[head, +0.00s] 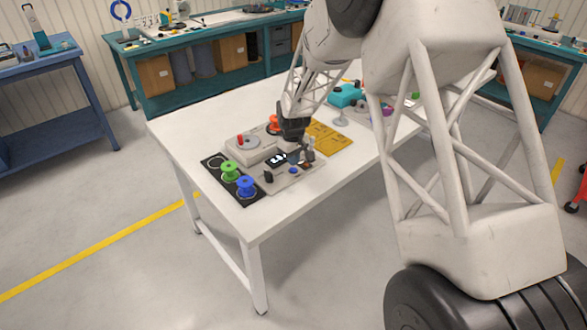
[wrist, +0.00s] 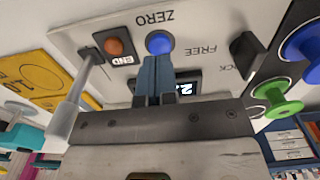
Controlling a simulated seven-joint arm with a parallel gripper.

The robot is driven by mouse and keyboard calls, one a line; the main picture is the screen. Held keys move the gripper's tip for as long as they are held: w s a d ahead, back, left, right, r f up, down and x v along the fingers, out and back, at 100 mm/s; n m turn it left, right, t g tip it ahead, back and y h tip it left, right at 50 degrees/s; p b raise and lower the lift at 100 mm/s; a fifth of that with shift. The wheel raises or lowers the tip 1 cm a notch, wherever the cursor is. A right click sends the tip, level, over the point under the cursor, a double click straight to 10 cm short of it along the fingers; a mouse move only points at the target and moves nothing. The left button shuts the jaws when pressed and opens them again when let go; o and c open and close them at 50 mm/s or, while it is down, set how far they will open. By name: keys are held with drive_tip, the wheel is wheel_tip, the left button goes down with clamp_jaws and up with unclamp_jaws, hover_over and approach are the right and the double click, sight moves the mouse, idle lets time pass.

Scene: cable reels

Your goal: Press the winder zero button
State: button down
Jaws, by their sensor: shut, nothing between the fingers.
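The winder's grey control panel (head: 283,183) lies at the front of the white table. Its blue button (wrist: 159,43) sits beside the word ZERO, which reads upside down in the wrist view; the button also shows in the head view (head: 293,170). My gripper (wrist: 157,60) is shut and empty, its fingertips pointing at the blue button and overlapping its lower edge in the wrist view. I cannot tell whether they touch it. An orange button (wrist: 114,47) marked END is to the left. The display (wrist: 185,86) is partly hidden by the fingers.
A metal lever (wrist: 75,103) rises left of the END button, and a black knob (wrist: 247,50) is at right. Green (head: 230,171) and blue (head: 246,187) spools stand on a black mat. The winder body (head: 240,150) is behind the panel; a yellow board (head: 328,138) lies right.

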sight(293, 169)
drive_tip(key=shift+f, duration=1.25)
idle(0.3)
drive_tip(key=shift+r, duration=3.55)
drive_tip(key=c, duration=1.8)
unclamp_jaws()
drive_tip(key=shift+c, duration=0.2)
